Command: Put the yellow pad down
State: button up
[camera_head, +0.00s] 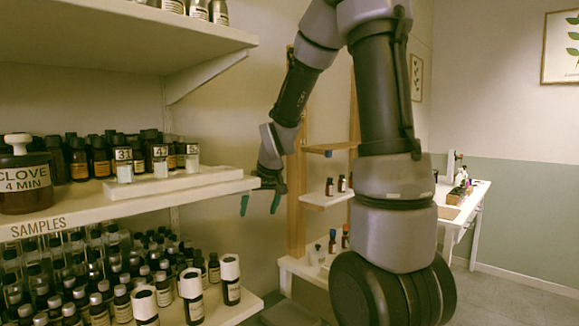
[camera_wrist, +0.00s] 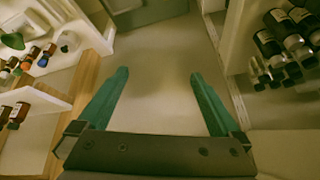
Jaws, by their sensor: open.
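I cannot make out a yellow pad in either view. My gripper (camera_head: 260,204) hangs fingers-down just right of the samples shelf's end in the head view. Its two green fingers are apart. The wrist view also shows my gripper (camera_wrist: 159,75) open, with nothing between the fingers and bare floor beyond them.
The samples shelf (camera_head: 215,187) holds dark bottles, a white rack (camera_head: 190,181) with numbered vials and a CLOVE jar (camera_head: 25,180). Many bottles crowd the lower shelf. A wooden-framed stand (camera_head: 297,205) with small bottles is behind the arm. A side table (camera_head: 478,197) is far right.

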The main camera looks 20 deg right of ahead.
jog(key=s+r+m, duration=0.2)
jog(key=s+r, duration=0.5)
jog(key=s, duration=0.4)
jog(key=s+r+m+t+y, duration=0.1)
jog(key=s+r+m, duration=0.1)
jog(key=s+r, duration=0.6)
jog(key=s, duration=0.3)
jog(key=shift+t, duration=0.3)
jog(key=shift+r, duration=0.1)
